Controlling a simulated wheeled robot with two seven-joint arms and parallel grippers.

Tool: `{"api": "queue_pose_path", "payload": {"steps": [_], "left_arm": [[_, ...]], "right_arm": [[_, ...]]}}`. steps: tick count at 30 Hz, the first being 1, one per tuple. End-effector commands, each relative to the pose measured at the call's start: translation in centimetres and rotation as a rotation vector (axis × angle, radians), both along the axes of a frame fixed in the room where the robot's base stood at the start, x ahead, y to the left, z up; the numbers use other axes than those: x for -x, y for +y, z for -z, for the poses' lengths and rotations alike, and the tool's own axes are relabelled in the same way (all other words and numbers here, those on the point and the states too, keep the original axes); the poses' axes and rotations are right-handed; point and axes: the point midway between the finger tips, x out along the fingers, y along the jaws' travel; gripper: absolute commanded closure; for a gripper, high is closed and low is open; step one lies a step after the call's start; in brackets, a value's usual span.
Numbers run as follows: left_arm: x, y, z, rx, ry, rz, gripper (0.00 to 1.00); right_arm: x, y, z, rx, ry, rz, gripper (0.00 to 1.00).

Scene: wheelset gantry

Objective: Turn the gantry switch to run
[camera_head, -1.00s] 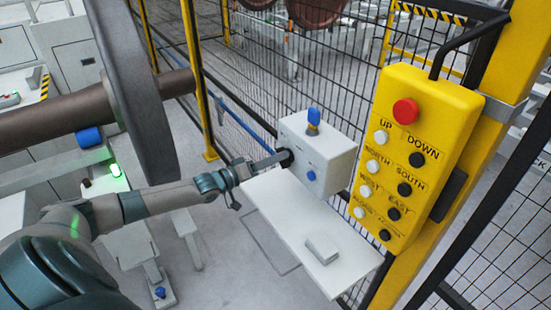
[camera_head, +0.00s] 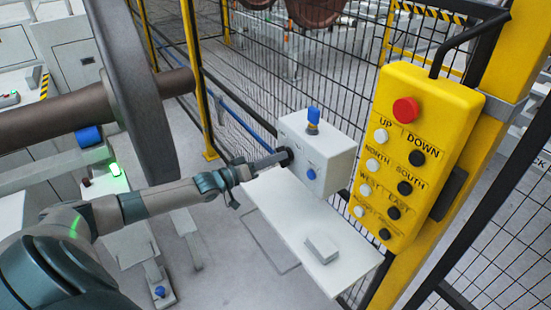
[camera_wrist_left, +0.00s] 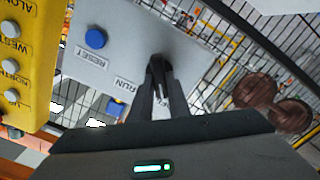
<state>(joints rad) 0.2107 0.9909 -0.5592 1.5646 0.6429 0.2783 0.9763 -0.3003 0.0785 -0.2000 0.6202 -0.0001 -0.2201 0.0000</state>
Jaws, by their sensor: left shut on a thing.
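A white control box (camera_head: 325,145) is mounted at the mesh fence above a white shelf. Its black switch knob (camera_head: 286,157) is on the face toward my left arm. My left gripper (camera_head: 278,159) is at the box with its fingers shut on the switch knob, which they largely hide. In the left wrist view the fingertips (camera_wrist_left: 160,66) close around the black knob (camera_wrist_left: 161,60). A RUN label (camera_wrist_left: 127,84) lies just beside the fingers and is partly covered. A blue button (camera_wrist_left: 96,39) with a RESET label is on the same face. My right gripper is not in view.
A yellow pendant (camera_head: 451,110) with a red stop button and several direction buttons hangs right of the box. A large wheel and axle (camera_head: 130,90) stand close above my left arm.

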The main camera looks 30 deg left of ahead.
Motion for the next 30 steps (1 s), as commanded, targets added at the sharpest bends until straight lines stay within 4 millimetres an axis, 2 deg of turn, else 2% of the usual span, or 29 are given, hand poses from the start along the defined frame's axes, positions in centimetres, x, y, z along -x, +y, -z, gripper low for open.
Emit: {"api": "queue_pose_path", "payload": {"steps": [30], "left_arm": [[0.2, -0.5, 0.1, -0.852, -0.351, 0.000, 1.00]], "right_arm": [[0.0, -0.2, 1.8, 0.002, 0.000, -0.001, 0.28]]}}
